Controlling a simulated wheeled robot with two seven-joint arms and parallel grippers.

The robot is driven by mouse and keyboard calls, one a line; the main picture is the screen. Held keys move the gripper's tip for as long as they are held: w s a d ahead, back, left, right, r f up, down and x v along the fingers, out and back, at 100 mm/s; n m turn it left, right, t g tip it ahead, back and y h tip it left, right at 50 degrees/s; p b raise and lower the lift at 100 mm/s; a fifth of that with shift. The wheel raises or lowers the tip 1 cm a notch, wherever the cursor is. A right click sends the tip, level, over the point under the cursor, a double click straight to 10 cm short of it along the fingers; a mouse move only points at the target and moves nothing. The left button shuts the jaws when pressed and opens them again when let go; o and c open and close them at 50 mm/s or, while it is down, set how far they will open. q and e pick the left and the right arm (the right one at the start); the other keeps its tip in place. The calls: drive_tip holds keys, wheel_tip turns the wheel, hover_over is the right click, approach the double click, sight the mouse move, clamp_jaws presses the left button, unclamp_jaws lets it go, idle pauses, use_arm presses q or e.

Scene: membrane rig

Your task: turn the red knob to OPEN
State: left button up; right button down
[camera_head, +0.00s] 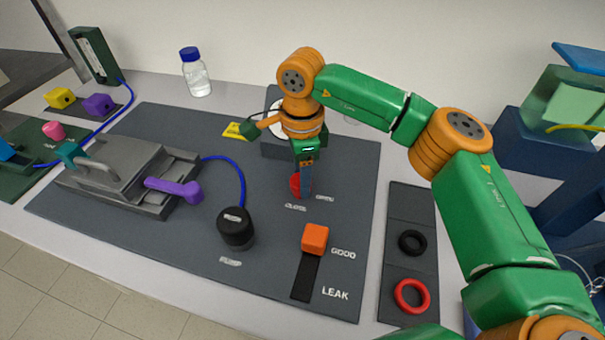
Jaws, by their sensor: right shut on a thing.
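The red knob (295,184) sits on the dark grey mat, below a grey box near the mat's right part. Labels stand just below it; the left one seems to read CLOSED and the right one OPEN (325,197), both small and blurred. My right gripper (304,190) comes down from above and is shut on the red knob. Its fingers hide the knob's right part, so I cannot tell which way the knob points. My left gripper is not in view.
The grey clamp fixture (125,175) with a purple handle stands at left. A black bulb (236,228) with a blue tube and an orange slider block (315,239) stand in front of the knob. Black and red rings (411,296) lie on a strip at right. A bottle (195,75) stands behind.

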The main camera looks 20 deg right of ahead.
drive_tip(key=shift+n, duration=1)
drive_tip(key=shift+c, duration=1.3)
unclamp_jaws()
drive_tip(key=shift+a, duration=0.15)
wheel_tip(320, 180, up, 7)
drive_tip(key=shift+r+b, duration=0.1)
drive_tip(key=shift+b, duration=0.2)
